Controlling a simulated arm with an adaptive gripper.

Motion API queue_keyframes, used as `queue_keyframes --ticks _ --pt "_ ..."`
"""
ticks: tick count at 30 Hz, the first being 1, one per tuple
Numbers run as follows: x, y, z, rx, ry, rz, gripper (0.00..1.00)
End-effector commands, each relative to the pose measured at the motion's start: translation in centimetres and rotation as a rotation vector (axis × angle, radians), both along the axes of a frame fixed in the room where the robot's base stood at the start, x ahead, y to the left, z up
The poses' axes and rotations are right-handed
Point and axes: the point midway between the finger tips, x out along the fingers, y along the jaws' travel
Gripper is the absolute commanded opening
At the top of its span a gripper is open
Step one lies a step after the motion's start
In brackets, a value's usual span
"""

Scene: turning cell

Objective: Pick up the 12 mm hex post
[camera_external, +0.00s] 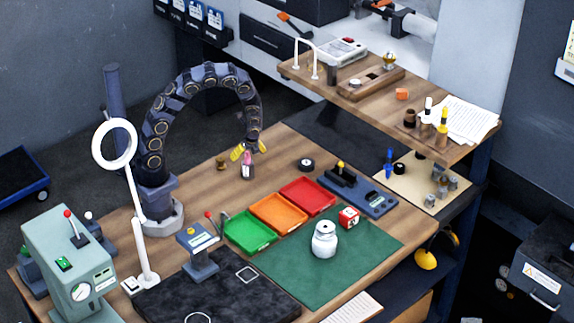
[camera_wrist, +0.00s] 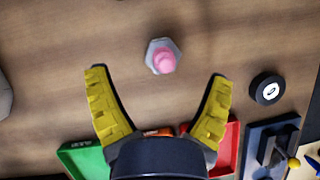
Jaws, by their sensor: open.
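A grey six-sided post with a pink top stands on the wooden bench below my gripper in the external view (camera_external: 248,171). In the wrist view the post (camera_wrist: 158,47) is seen from above, a little beyond the fingertips and roughly centred between them. My gripper (camera_external: 249,154) has its yellow fingers spread wide in the wrist view (camera_wrist: 157,75), with nothing between them. The fingers are apart from the post. No size marking can be read on it.
A small brass piece (camera_external: 222,163) stands left of the post. A black roller (camera_external: 306,165) lies to the right. Green (camera_external: 249,233), orange (camera_external: 278,213) and red (camera_external: 307,196) trays sit in front. Bare wood surrounds the post.

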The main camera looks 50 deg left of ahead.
Motion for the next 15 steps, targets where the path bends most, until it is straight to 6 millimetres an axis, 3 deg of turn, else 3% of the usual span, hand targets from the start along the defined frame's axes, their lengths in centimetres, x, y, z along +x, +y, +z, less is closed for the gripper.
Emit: queue_keyframes --ticks 15 --pt "1.0 1.9 -5.4 -0.003 -0.002 0.004 0.82"
